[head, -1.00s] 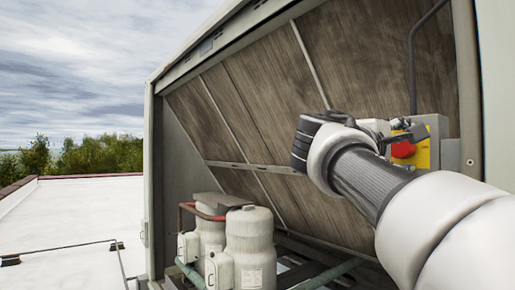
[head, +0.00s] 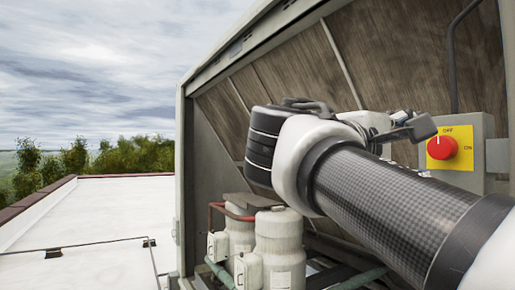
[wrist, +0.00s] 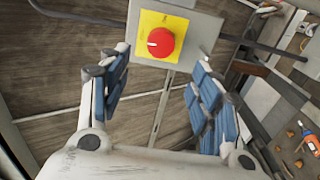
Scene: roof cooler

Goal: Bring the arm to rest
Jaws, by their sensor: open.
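My gripper (head: 405,128) is at the end of my arm, left of the red rotary switch (head: 442,147) in the head view. In the wrist view, my gripper (wrist: 160,64) has its blue-padded fingers spread wide with nothing between them. The red switch (wrist: 161,42) sits on a yellow plate (wrist: 178,22) beyond the fingertips, and the fingers appear clear of it. In the head view, the yellow plate (head: 461,134) carries the words OFF and ON. Much of the gripper is hidden behind my wrist in the head view.
The switch is on a grey box (head: 483,126) inside the cooler housing (head: 187,150). White compressors (head: 279,245) and pipes stand below my arm. The white roof (head: 90,220) at left is open, with a thin pipe across it. An orange-and-blue tool (wrist: 311,139) shows in the wrist view.

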